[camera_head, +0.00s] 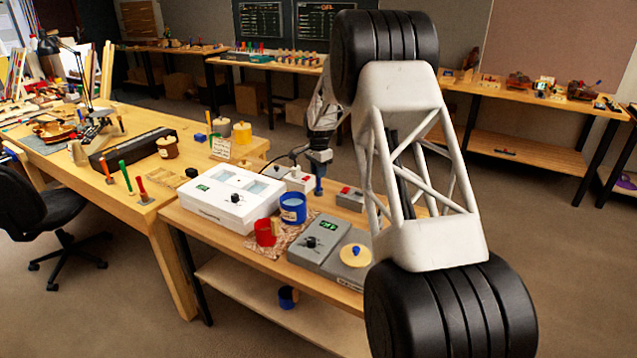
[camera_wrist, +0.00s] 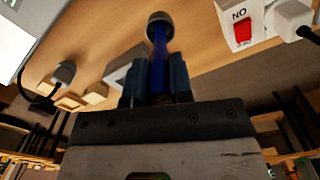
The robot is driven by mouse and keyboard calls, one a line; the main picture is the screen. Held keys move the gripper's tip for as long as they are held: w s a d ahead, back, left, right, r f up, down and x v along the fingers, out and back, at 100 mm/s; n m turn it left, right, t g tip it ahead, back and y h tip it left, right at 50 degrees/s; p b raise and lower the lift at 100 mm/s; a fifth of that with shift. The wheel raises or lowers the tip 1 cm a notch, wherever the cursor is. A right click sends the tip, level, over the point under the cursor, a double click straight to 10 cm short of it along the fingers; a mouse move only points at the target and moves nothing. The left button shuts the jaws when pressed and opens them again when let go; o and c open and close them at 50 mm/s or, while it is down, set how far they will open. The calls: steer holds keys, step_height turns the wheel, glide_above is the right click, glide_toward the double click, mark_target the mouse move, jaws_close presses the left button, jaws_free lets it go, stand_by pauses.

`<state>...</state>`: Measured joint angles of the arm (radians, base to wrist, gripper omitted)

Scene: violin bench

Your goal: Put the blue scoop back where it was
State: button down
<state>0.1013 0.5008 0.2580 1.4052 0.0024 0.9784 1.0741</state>
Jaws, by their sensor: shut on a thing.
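The blue scoop (camera_wrist: 158,50) stands out from between the two fingers of my gripper (camera_wrist: 155,82) in the wrist view, with a round grey end at its far tip. My gripper is shut on it. In the head view my gripper (camera_head: 319,160) is above the near bench, behind the blue pot, and the blue scoop (camera_head: 318,187) points down from it. I cannot tell whether its tip touches anything. Upright green (camera_head: 126,176) and red (camera_head: 143,190) handles stand on the left bench. I cannot tell which spot the scoop came from.
The near bench holds a white instrument (camera_head: 225,196), a blue pot (camera_head: 293,209), a red pot (camera_head: 265,233), a grey scale (camera_head: 318,240) and a round lid with a blue knob (camera_head: 355,256). A white box with a red switch (camera_wrist: 243,36) is at the wrist view's upper right.

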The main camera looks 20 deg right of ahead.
mark_target(318, 189)
steer(key=shift+f, duration=2.3)
steer(key=shift+f, duration=0.15)
steer(key=c, duration=1)
jaws_free()
steer(key=shift+r, duration=6.15)
steer(key=shift+s+r, duration=0.1)
